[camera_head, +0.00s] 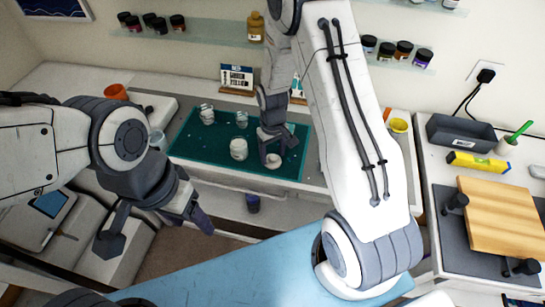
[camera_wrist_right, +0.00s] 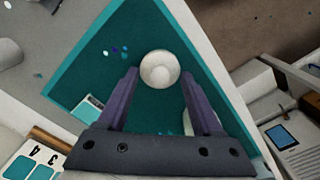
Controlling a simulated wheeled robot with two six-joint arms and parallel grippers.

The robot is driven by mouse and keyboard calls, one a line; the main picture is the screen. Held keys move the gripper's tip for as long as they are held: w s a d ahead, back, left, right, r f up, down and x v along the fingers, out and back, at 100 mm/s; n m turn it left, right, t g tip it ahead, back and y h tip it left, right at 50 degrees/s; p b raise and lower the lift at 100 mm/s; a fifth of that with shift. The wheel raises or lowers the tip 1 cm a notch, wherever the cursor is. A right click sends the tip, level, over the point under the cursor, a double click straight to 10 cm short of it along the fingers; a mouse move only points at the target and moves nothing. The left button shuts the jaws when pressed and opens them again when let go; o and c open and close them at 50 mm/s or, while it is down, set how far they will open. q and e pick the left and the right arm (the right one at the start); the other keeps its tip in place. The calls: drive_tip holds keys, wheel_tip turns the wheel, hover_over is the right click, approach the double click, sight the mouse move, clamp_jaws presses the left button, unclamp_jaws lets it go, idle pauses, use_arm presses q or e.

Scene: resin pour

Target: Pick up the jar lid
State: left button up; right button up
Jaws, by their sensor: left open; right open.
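The jar lid (camera_head: 273,160) looks like a small white round piece on the green mat (camera_head: 190,145), near its front edge. In the right wrist view the lid (camera_wrist_right: 159,69) shows as a round white piece between the fingertips. My right gripper (camera_head: 277,150) is open and points down above the lid; I cannot tell whether its fingers touch it. A white jar (camera_head: 238,149) stands on the mat to the left of the lid. My left gripper (camera_head: 156,238) is open and empty in front of the bench, well away from the mat.
An orange cup (camera_head: 115,91) is at the left, a yellow cup (camera_head: 398,127) at the right. A sign (camera_head: 236,77) stands behind the mat. A wooden board (camera_head: 495,215) lies on the right bench.

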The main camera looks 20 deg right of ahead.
drive_tip(key=shift+f, duration=0.1)
clamp_jaws()
idle(0.4)
